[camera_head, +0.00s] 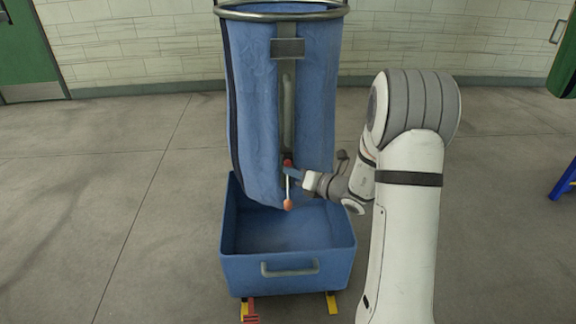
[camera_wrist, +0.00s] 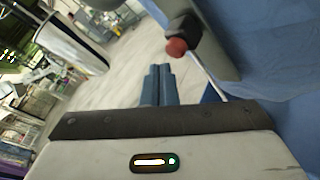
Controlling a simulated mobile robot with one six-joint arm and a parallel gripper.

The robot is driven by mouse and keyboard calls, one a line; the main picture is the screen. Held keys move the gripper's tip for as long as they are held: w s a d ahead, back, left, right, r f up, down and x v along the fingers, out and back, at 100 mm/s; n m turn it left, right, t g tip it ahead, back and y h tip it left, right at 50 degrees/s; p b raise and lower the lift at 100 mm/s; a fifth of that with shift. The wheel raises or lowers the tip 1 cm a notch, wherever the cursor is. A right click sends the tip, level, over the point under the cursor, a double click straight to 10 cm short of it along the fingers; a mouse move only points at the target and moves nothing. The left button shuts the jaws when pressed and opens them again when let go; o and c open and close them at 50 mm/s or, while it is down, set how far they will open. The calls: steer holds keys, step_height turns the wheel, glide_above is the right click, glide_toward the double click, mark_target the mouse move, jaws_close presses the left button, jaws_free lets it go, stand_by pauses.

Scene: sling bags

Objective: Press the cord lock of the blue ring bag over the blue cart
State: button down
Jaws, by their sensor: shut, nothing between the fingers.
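The blue ring bag (camera_head: 262,110) hangs from a metal ring over the blue cart (camera_head: 290,263), its lower end inside the cart's opening. The cord lock (camera_head: 288,162), a small red button on a dark body, sits low on the bag's front. It also shows in the wrist view (camera_wrist: 177,47), upper right of the fingers. A pale cord with an orange end (camera_head: 287,204) hangs below it. In the wrist view the fingers (camera_wrist: 158,84) lie together; contact with the lock cannot be told.
The cart's inside is empty where I see it. Yellow and red parts (camera_head: 250,309) show at its base. A blue stand leg (camera_head: 566,178) is at the far right. The grey floor on the left is clear.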

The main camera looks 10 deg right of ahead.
steer(key=shift+w, duration=0.35)
steer(key=shift+w, duration=0.55)
stand_by(0.6)
steer(key=shift+s, duration=1)
steer(key=shift+s, duration=0.1)
steer(key=s, duration=0.4)
steer(key=shift+s+a, duration=0.25)
steer(key=shift+s, duration=0.15)
